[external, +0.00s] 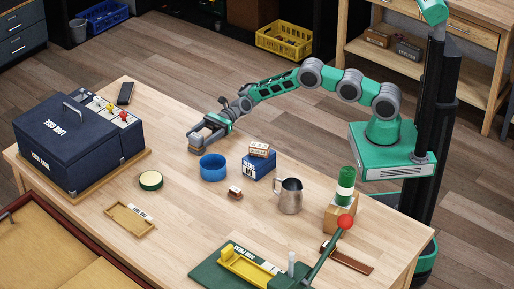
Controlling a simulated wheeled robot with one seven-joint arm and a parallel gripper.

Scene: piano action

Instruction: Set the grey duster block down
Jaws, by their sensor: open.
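My gripper (198,138) is low over the back part of the wooden table (165,120), and its jaws are open. A small block (196,149) with a tan lower edge shows at the fingertips and appears to rest on the tabletop. It is probably the grey duster block. The fingers hide most of it, and I cannot tell whether they touch it.
A blue round tub (213,168) stands just in front of my gripper, with a blue box (259,165) and a metal jug (290,196) to its right. A dark blue case (65,150) fills the table's left end. The tabletop left of my gripper is clear.

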